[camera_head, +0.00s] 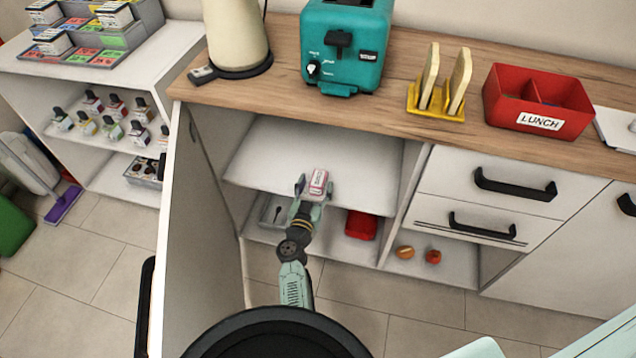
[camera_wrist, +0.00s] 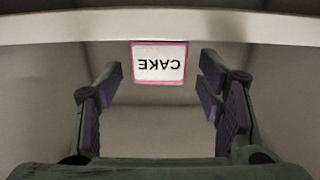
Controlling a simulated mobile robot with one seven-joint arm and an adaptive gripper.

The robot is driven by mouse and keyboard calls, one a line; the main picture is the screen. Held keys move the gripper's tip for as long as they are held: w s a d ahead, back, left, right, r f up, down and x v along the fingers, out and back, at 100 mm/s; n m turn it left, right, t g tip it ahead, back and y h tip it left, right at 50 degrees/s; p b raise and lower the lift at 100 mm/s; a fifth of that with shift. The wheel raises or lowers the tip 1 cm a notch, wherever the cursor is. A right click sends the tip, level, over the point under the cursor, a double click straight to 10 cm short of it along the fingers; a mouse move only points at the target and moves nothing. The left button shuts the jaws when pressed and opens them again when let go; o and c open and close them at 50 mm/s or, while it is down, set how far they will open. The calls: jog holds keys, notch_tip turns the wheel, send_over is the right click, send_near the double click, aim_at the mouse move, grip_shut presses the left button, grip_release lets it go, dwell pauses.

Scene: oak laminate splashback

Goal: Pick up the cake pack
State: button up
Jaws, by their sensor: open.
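The cake pack (camera_head: 318,183) is a small box with a white label and a pink border. It sits on the upper shelf (camera_head: 350,160) of the open cabinet, near the shelf's front edge. In the wrist view the cake pack (camera_wrist: 159,63) shows its label upside down, between and beyond the fingers. My gripper (camera_head: 312,186) is at the front of that shelf, with the pack close to its fingertips. In the wrist view my gripper (camera_wrist: 163,95) is open, with a finger on each side and clear gaps to the pack.
The open cabinet door (camera_head: 200,220) stands left of my arm. The lower shelf holds a grey tray (camera_head: 272,210) and a red item (camera_head: 361,225). The counter above carries a kettle (camera_head: 237,35), a teal toaster (camera_head: 345,45) and a red lunch box (camera_head: 540,100).

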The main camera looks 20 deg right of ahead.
aim_at(321, 170)
jog(key=x, duration=0.3)
jog(key=shift+w+d, duration=0.1)
jog(key=c, duration=1.2)
jog(key=shift+c, duration=0.3)
